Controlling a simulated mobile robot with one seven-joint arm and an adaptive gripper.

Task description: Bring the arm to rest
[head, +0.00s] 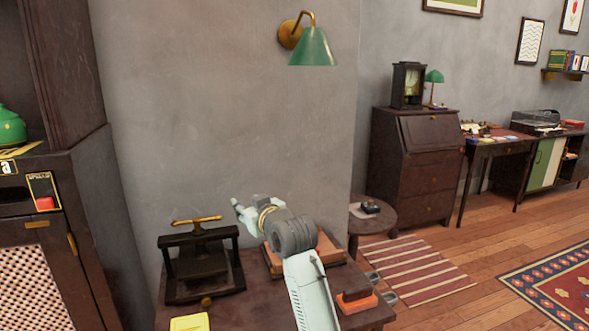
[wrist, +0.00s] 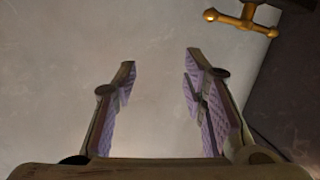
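My gripper (head: 241,210) is at the end of my raised arm in the head view, above a dark wooden table (head: 245,315) and in front of the grey wall. In the wrist view my gripper (wrist: 160,70) has its two fingers wide apart, with purple ribbed pads and only wall between them. It holds nothing. A green teapot (head: 10,128) is partly in view at the left edge of the head view, on a dark cabinet, well away from my gripper.
A dark press with a brass handle (head: 197,222) stands on the table left of my gripper; the handle also shows in the wrist view (wrist: 243,20). A green wall lamp (head: 312,48) hangs above.

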